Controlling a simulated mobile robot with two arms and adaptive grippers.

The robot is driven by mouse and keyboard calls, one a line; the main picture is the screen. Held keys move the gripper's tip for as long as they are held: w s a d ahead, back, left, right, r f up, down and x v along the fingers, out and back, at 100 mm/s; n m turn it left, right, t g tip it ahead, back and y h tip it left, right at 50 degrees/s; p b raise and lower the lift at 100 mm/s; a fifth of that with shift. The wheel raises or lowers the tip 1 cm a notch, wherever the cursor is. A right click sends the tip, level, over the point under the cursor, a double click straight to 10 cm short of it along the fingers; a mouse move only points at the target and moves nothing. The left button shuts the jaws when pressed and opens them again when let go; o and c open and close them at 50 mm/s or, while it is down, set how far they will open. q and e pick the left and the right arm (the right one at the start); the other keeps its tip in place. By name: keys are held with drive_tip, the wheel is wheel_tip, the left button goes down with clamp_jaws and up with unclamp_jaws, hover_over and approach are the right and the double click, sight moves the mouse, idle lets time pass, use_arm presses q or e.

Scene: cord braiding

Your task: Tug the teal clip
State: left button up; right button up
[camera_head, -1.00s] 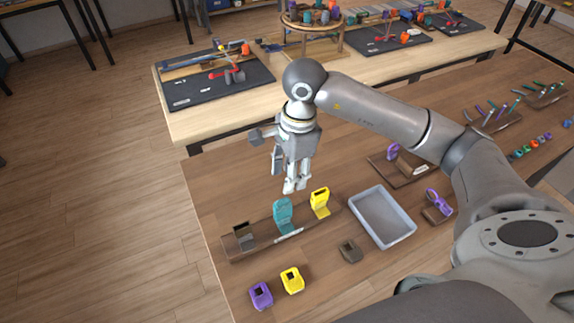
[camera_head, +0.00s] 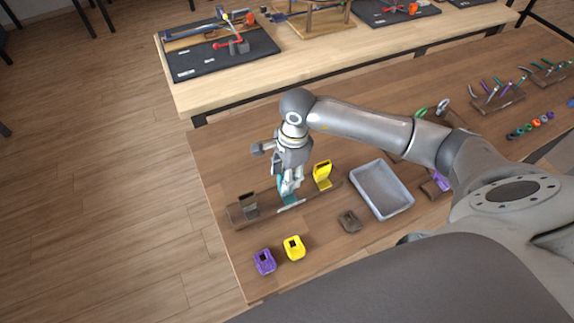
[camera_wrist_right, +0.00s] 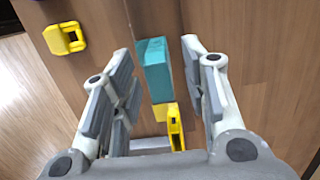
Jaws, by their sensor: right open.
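The teal clip (camera_head: 288,197) stands on a dark wooden rail (camera_head: 268,212) in the head view, mostly hidden behind my right gripper (camera_head: 290,190). In the right wrist view the teal clip (camera_wrist_right: 155,70) lies between the spread fingers of my right gripper (camera_wrist_right: 162,48). Gaps show on both sides of it, so the gripper is open around the clip and not closed on it. My left gripper is not in view.
A yellow clip (camera_head: 322,174) and a dark grey clip (camera_head: 248,204) flank the teal one on the rail. Loose purple (camera_head: 264,262), yellow (camera_head: 294,248) and dark (camera_head: 349,221) clips lie in front. An empty grey tray (camera_head: 381,188) sits to the right.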

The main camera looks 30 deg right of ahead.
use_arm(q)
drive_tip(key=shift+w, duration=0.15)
use_arm(e)
drive_tip(key=shift+c, duration=0.7)
clamp_jaws()
drive_tip(key=c, duration=0.7)
unclamp_jaws()
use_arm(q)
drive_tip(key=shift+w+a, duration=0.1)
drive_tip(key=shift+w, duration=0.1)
use_arm(e)
clamp_jaws()
drive_tip(key=shift+r, duration=0.1)
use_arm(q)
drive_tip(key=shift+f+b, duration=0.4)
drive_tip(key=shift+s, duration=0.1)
use_arm(e)
drive_tip(key=o, duration=1.2)
unclamp_jaws()
drive_tip(key=shift+f, duration=0.2)
drive_tip(key=shift+c, duration=0.2)
